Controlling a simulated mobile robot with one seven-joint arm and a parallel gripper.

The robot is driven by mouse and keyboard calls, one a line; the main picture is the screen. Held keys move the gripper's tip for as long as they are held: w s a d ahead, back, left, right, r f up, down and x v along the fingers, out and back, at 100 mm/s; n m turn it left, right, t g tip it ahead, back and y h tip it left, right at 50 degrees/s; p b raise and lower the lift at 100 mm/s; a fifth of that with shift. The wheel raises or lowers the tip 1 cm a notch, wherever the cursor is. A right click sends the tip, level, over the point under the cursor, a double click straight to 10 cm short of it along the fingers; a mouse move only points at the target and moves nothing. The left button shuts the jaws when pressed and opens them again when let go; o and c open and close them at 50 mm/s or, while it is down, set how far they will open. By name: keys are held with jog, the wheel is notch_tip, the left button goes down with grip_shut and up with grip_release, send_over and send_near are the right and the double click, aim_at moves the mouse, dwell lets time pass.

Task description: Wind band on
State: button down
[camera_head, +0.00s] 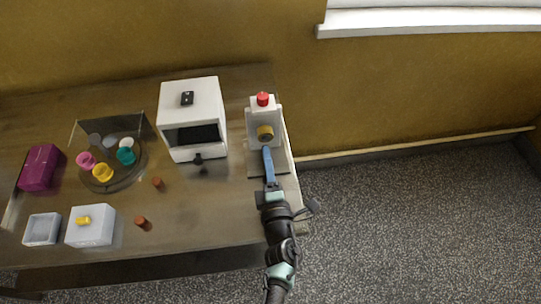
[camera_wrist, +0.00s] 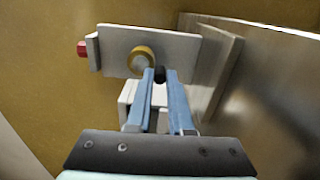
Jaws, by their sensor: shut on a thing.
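A white upright device (camera_head: 265,118) stands near the right end of the table, with a red knob on top and a brass-coloured roller (camera_head: 265,132) on its front. In the wrist view the white plate (camera_wrist: 178,47) carries the same brass roller (camera_wrist: 141,57), and the red knob (camera_wrist: 82,49) shows at its left. My gripper (camera_head: 267,151) reaches the device's front, just below the roller. Its blue fingers (camera_wrist: 160,76) are shut on a small dark handle (camera_wrist: 159,73), mostly hidden between the tips. No separate band can be made out.
A white box machine (camera_head: 194,101) with a dark opening stands just left of the device. Farther left are a round tray with coloured cups (camera_head: 103,172), a purple box (camera_head: 39,167), a white block (camera_head: 90,228) and brown cylinders (camera_head: 141,222). The table's front right is clear.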

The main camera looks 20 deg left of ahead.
jog(key=m, duration=0.1)
jog(key=m+p, duration=0.1)
jog(key=m, duration=0.1)
jog(key=a+m, duration=0.1)
jog(key=shift+s+r+m+p, duration=0.2)
jog(key=shift+s+m+p, duration=0.1)
dwell(0.5)
jog(key=c, duration=0.8)
grip_release()
jog(key=v, duration=1.3)
jog(key=shift+d, duration=0.1)
